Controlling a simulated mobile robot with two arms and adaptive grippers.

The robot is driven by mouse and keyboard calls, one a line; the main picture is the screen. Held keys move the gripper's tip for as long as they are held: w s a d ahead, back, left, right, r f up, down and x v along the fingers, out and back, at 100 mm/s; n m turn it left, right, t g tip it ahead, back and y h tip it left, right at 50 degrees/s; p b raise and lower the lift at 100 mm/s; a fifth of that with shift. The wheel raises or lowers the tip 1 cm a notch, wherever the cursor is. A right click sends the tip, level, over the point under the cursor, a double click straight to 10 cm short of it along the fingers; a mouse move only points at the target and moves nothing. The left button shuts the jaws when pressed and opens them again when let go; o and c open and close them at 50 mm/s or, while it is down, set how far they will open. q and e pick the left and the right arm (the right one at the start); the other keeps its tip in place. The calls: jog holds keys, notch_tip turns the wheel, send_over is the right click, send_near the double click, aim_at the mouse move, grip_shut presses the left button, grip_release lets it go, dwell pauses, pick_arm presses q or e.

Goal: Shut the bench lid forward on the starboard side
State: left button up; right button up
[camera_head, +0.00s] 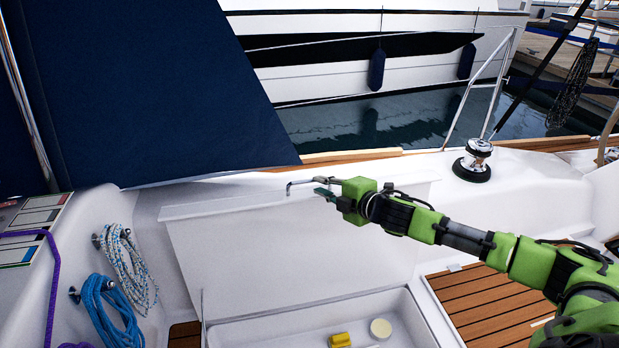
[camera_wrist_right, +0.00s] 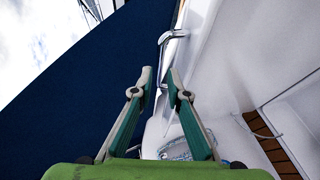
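The bench lid (camera_head: 290,250) is a white panel standing raised and tilted back behind the open bench locker (camera_head: 260,335). Its upper edge runs below the side deck. My right gripper (camera_head: 326,186) is at that upper edge, near the middle of the lid. In the right wrist view the gripper (camera_wrist_right: 159,78) has its two green fingers apart with nothing between them. A bent metal bar (camera_head: 300,183) lies just beyond the fingertips, and also shows in the wrist view (camera_wrist_right: 172,37). I cannot tell whether the gripper touches the lid. My left gripper is out of view.
A yellow object (camera_head: 340,340) and a round cream object (camera_head: 381,329) lie in the locker. Coiled ropes (camera_head: 128,265) hang at left, beside a dark blue cloth (camera_head: 150,95). A winch (camera_head: 473,160) stands at right on the deck.

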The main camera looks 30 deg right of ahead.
aim_at(311, 182)
jog(key=shift+p+x, duration=0.45)
jog(key=shift+x, duration=2.7)
jog(key=shift+s, duration=0.1)
grip_shut()
